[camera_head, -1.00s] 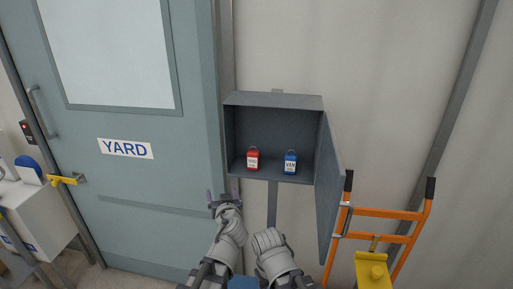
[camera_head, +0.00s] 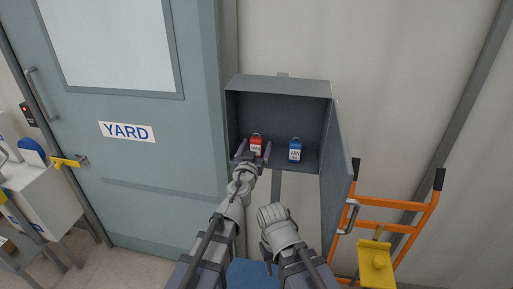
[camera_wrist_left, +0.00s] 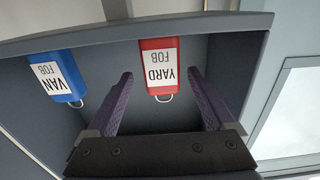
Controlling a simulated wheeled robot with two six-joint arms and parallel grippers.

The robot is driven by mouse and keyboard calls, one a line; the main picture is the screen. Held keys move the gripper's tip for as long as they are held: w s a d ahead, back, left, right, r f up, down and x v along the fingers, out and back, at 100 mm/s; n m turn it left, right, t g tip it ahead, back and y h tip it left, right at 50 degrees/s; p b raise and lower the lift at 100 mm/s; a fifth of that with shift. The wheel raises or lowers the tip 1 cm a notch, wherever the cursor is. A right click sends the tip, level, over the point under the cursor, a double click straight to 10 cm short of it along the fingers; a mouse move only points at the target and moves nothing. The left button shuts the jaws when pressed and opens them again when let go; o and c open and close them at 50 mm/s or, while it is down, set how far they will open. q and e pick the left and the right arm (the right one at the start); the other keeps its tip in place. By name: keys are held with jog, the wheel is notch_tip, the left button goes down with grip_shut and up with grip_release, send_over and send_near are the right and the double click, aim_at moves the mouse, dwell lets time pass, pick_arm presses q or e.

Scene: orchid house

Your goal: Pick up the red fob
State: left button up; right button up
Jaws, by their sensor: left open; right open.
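The red fob (camera_head: 257,142) stands in the open grey key box (camera_head: 279,86) on the wall, on the left side of its floor. In the left wrist view the red fob (camera_wrist_left: 158,62) carries a white label reading YARD FOB and has a metal ring. My left gripper (camera_head: 254,149) is open at the front of the box. Its two fingers (camera_wrist_left: 167,90) point toward the red fob, one on each side, and are not closed on it. My right gripper is low in front of the wall, below the box; its fingertips are not clear in the head view.
A blue fob (camera_head: 295,151) labelled VAN stands to the right of the red one; it also shows in the left wrist view (camera_wrist_left: 56,76). The box door (camera_head: 336,190) hangs open on the right. An orange hand truck (camera_head: 398,227) stands at right, a YARD door (camera_head: 150,160) at left.

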aim_at(258, 139)
pick_arm(q)
jog(key=w, duration=0.5)
jog(key=shift+d+f+b, duration=0.3)
jog(key=shift+d+f, duration=0.05)
jog(key=shift+s, duration=0.1)
jog(key=shift+c, duration=0.5)
grip_shut()
